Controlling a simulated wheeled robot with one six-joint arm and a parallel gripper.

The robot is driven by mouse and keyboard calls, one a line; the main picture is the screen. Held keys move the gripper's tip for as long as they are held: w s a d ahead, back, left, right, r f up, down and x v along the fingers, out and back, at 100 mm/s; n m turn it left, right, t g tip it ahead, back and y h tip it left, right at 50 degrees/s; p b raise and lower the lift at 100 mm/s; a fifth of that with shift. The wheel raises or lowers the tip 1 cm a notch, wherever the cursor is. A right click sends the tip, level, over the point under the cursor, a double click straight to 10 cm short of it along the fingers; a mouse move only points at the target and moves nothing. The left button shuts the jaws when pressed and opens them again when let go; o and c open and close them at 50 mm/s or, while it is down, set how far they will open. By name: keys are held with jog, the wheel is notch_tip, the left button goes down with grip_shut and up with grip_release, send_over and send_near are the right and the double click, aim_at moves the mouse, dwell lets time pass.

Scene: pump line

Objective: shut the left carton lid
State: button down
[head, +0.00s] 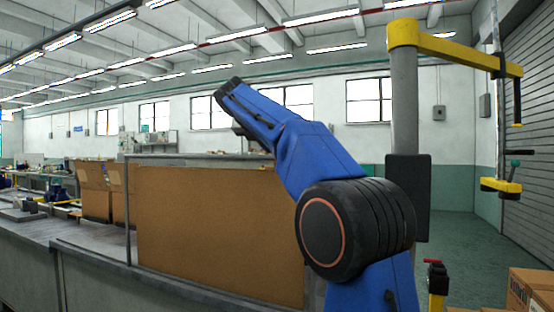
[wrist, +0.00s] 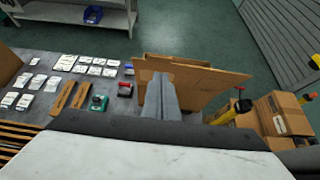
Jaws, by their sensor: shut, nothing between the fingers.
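In the head view a large brown cardboard panel (head: 215,235) stands upright close to me. I cannot tell whether it is a lid or a carton side, and it hides what lies behind it. A smaller brown carton (head: 95,192) with taped flaps stands farther back at left. In the wrist view brown cardboard panels (wrist: 210,82) stand on the grey worktop, partly behind my gripper. My gripper (wrist: 161,80) shows there as a grey pair of fingers, shut and empty, in front of the cardboard. Contact cannot be told. In the head view my blue arm crosses the panel's right part.
In the wrist view the worktop holds white packets (wrist: 88,65), brown strips (wrist: 68,97), a green device (wrist: 98,103) and a red-and-black item (wrist: 125,90). Closed cartons (wrist: 280,112) stand at right. A grey post (head: 404,110) with a yellow arm stands right of my arm.

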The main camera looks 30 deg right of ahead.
jog(key=x, duration=1)
